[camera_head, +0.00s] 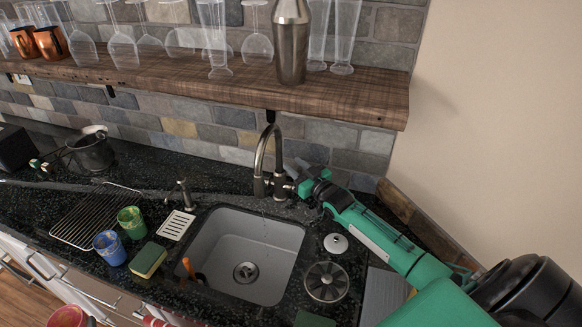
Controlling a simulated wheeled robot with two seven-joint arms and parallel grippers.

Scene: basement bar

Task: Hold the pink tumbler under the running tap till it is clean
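The pink tumbler (67,317) shows at the bottom left edge, cut off by the frame, in front of the counter.
A green tumbler (131,222), a blue tumbler (110,247) and a sponge (148,260) stand left of the sink. A wire rack (88,222) and soap dispenser (184,196) are there too. A strainer (326,282) lies right. A glass-laden shelf (345,95) hangs above.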

